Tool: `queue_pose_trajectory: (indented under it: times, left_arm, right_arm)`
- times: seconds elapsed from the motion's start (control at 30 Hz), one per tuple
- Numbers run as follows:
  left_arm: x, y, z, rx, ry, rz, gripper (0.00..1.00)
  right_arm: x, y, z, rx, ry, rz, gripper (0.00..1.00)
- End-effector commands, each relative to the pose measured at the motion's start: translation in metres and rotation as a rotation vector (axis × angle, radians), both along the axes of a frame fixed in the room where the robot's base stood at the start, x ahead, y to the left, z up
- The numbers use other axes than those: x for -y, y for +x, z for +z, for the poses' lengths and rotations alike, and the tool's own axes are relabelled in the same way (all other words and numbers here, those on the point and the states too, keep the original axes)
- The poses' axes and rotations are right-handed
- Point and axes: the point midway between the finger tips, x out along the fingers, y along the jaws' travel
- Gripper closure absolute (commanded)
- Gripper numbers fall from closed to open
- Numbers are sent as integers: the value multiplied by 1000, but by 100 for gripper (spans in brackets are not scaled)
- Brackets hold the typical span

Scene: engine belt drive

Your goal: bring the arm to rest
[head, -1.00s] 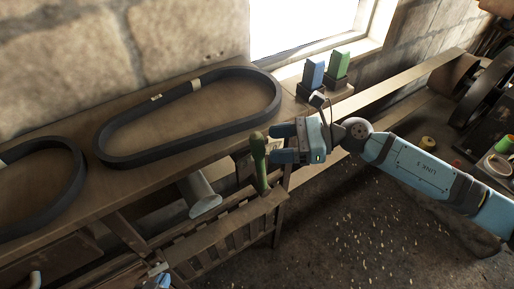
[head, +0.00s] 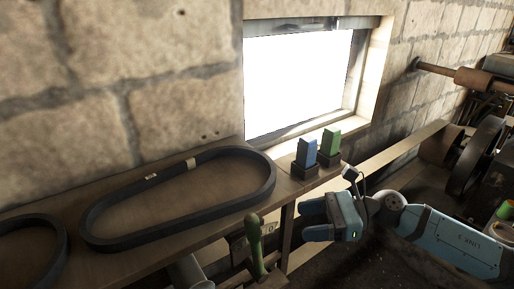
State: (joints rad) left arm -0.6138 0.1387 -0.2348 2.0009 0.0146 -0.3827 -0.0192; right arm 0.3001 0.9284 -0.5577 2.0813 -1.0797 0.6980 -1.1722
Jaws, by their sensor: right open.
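My right arm comes in from the lower right with a light blue gripper (head: 306,220). The gripper points left and its two fingers are apart with nothing between them. It is just right of a green-handled lever (head: 255,240), in front of the bench edge, and appears apart from the lever. My left gripper does not show. A black belt loop (head: 176,197) lies on the wooden bench (head: 165,255), and part of another belt (head: 35,255) lies at the left edge.
A blue block (head: 306,152) and a green block (head: 331,142) stand in dark holders on the bench below the bright window (head: 298,80). A flat tan belt runs right to a pulley (head: 440,145) and a dark wheel (head: 474,155). A stone wall is behind.

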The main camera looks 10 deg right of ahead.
Motion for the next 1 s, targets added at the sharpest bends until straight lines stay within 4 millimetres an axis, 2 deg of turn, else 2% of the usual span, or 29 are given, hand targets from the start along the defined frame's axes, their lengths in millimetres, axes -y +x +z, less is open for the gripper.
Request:
queue_pose_trajectory:
  times: [0.07,0.17,0.27,0.37,0.47,0.57,0.6,0.73,0.77,0.9,1.0]
  left_arm:
    - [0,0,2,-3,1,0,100]
    - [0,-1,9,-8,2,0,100]
    - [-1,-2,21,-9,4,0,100]
    - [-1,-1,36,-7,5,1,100]
    - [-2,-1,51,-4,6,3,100]
    - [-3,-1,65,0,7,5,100]
    - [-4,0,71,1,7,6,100]
    - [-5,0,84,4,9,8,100]
    - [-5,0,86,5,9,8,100]
    - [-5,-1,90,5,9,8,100]
    - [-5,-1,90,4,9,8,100]
  right_arm:
    - [-4,-1,1,-46,45,-20,41]
    - [-16,-2,3,-216,204,-89,41]
    - [-26,-1,1,-522,471,-213,41]
    - [-25,1,-16,-908,787,-366,41]
    - [-17,-5,-49,-1299,1107,-521,41]
    - [-7,-26,-95,-1682,1436,-681,41]
    - [-4,-39,-116,-1824,1566,-745,41]
    - [0,-90,-175,-2200,1957,-927,41]
    - [-1,-102,-185,2198,-1973,933,41]
    - [-4,-140,-215,1949,-1811,849,41]
    - [-5,-152,-224,1877,-1767,824,41]
